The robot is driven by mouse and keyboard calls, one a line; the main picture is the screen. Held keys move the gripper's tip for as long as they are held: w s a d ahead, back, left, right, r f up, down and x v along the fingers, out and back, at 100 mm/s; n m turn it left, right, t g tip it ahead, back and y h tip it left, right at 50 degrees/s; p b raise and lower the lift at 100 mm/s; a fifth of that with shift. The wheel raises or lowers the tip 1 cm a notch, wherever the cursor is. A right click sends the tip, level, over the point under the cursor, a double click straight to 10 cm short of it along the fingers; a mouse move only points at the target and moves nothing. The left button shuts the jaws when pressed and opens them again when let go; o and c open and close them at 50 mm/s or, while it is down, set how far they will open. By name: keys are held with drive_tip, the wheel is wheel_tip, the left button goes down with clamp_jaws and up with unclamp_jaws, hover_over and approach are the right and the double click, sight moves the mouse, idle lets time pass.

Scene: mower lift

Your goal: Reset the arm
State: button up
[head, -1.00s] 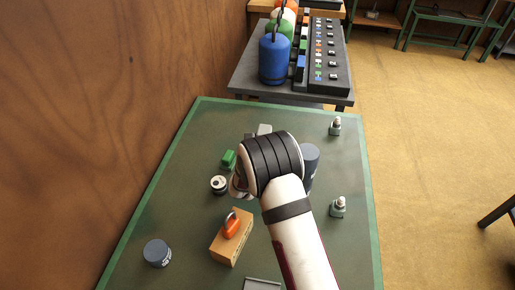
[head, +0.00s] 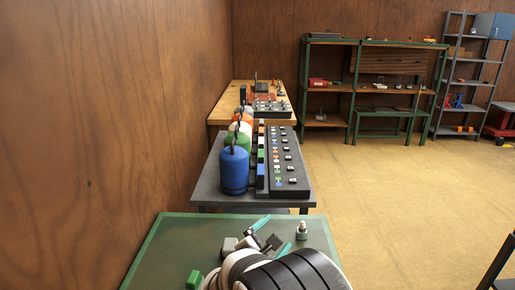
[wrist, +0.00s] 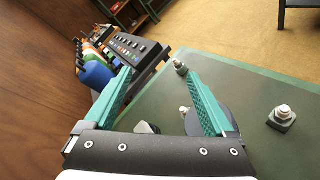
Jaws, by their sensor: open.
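My gripper (wrist: 160,90) shows in the wrist view with its two teal fingers spread wide apart and nothing between them. In the head view my gripper (head: 276,236) is at the bottom, above the green table (head: 165,245), with my arm's thick dark-banded joint in front of it. The fingers point away toward the far end of the table. A green block (head: 194,279) lies on the table to the left of my arm. A metal fitting on a square base (head: 302,230) stands to the right of the fingers.
A grey bench (head: 210,180) beyond the table holds a blue cylinder (head: 235,171), other coloured cylinders and a black panel (head: 287,165). A wooden wall (head: 110,120) runs along the left. Another fitting (wrist: 281,117) stands at right in the wrist view. Floor at right is open.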

drive_tip(key=s+d+r+m+g+h, duration=0.1)
drive_tip(key=s+d+m+g, duration=0.6)
drive_tip(key=s, duration=0.4)
drive_tip(key=s+d+m+g+h, duration=0.1)
drive_tip(key=s+d+m+g, duration=0.3)
drive_tip(key=s+d+m, duration=0.6)
drive_tip(key=s+a+f+m+g+y, duration=0.1)
drive_tip(key=s+a+m+y, duration=0.3)
drive_tip(key=s, duration=0.4)
drive_tip(key=s+a+f+m+g+y, duration=0.1)
drive_tip(key=s+a+m+y, duration=0.4)
drive_tip(key=s+a+m, duration=0.1)
drive_tip(key=shift+s+a+f+g, duration=0.25)
drive_tip(key=shift+s+a+g, duration=0.15)
drive_tip(key=shift+s+a, duration=0.65)
drive_tip(key=shift+s+d, duration=0.2)
